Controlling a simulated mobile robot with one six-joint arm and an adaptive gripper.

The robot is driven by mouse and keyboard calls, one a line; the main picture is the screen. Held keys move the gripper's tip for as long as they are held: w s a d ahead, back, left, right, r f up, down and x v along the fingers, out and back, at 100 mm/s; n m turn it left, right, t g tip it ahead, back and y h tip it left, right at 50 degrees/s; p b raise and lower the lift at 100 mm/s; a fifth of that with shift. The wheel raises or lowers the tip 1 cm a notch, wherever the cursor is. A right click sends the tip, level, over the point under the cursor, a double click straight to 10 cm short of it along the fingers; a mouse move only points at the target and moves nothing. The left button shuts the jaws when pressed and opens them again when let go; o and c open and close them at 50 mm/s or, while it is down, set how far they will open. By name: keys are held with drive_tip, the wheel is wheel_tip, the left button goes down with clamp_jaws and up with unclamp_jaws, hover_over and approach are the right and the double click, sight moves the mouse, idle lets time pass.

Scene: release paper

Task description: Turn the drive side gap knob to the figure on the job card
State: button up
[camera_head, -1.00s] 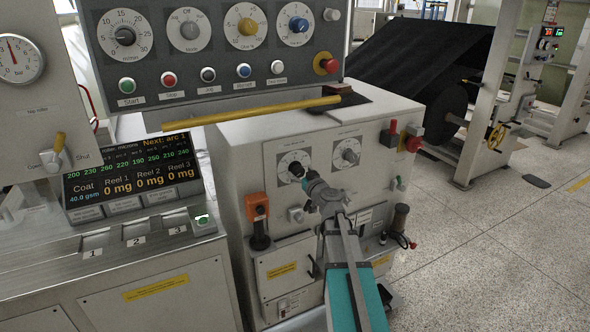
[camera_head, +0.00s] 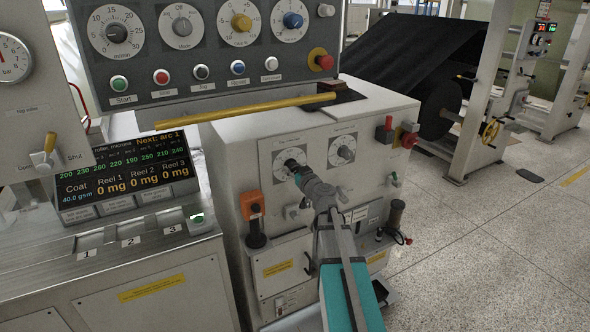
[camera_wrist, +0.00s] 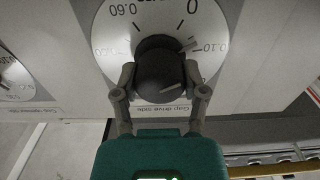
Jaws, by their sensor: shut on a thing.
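The drive side gap knob (camera_wrist: 160,74) is a dark round knob on a white dial (camera_wrist: 118,30) labelled "Gap drive side". The dial is upside down in the wrist view, with 0, 0.10 and 0.60 readable. My gripper (camera_wrist: 160,88) is shut on the knob, one finger on each side. In the head view my gripper (camera_head: 297,170) reaches the left of two dials on the grey machine front and partly covers it. A pale line shows on the knob, but I cannot tell its exact reading. I cannot make out a job card.
A second gap dial (camera_head: 342,150) is just right of the held one. A yellow bar (camera_head: 265,106) crosses above. An orange holder (camera_head: 252,206) is at lower left. A screen (camera_head: 128,178) and a control panel (camera_head: 205,75) stand left and above. Open floor (camera_head: 480,250) lies right.

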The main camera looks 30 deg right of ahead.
drive_tip(key=shift+m, duration=0.3)
drive_tip(key=m, duration=0.8)
drive_tip(key=shift+m, duration=0.4)
drive_tip(key=m, duration=0.4)
drive_tip(key=shift+m, duration=2.3)
drive_tip(key=o, duration=1.1)
drive_tip(key=shift+d, duration=0.1)
drive_tip(key=shift+o, duration=0.2)
